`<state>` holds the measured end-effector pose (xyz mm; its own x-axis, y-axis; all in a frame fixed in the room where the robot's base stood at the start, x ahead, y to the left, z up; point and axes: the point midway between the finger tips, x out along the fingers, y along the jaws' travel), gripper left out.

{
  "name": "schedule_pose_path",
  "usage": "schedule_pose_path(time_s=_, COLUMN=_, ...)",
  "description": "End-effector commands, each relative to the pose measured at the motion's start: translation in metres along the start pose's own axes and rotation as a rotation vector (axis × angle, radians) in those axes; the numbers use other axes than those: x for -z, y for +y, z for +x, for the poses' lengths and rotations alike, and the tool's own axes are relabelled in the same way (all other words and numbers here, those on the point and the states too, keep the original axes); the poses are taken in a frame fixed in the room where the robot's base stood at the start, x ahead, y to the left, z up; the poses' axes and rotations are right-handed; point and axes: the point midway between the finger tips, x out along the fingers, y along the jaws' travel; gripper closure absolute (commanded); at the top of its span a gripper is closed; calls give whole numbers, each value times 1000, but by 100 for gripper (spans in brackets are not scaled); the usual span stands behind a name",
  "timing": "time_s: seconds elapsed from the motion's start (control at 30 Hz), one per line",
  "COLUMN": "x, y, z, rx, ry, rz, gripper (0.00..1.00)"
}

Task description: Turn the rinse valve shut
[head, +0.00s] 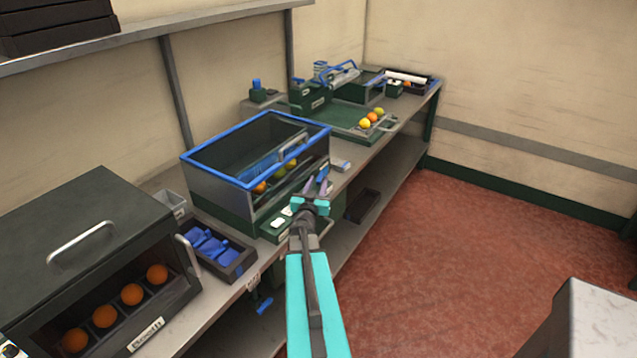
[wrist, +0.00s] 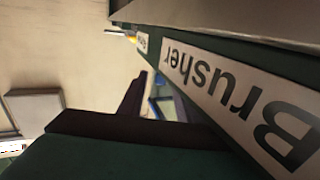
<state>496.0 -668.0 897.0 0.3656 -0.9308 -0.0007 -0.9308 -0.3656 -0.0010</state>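A small blue handle (head: 264,305) hangs below the bench's front edge, under a pale label; it may be the rinse valve, but I cannot read the label. My gripper (head: 317,186) is at the front right of the blue-rimmed tank, well up and right of that handle. Its two purplish fingers stand apart with nothing seen between them. In the wrist view a white label reading "Brusher" (wrist: 235,95) is close by, upside down on a green panel. The handle does not show in the wrist view.
The blue-rimmed tank (head: 185,168) stands mid-bench with fruit inside. A dark box (head: 95,210) with several oranges is at the left. A black tray (head: 238,270) of blue items lies at the front edge. A green tray (head: 340,122) with fruit is farther back.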

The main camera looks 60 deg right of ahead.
Motion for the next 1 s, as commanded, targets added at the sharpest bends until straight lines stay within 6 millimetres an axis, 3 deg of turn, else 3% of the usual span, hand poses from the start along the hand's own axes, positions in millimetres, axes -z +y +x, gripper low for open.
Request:
schedule_pose_path(time_s=0.83, x=3, y=0, z=-90, rx=2, ry=-2, rz=-2, gripper=69)
schedule_pose_path(time_s=1.0, x=2, y=0, z=-94, rx=0, ry=-2, rz=-3, gripper=69)
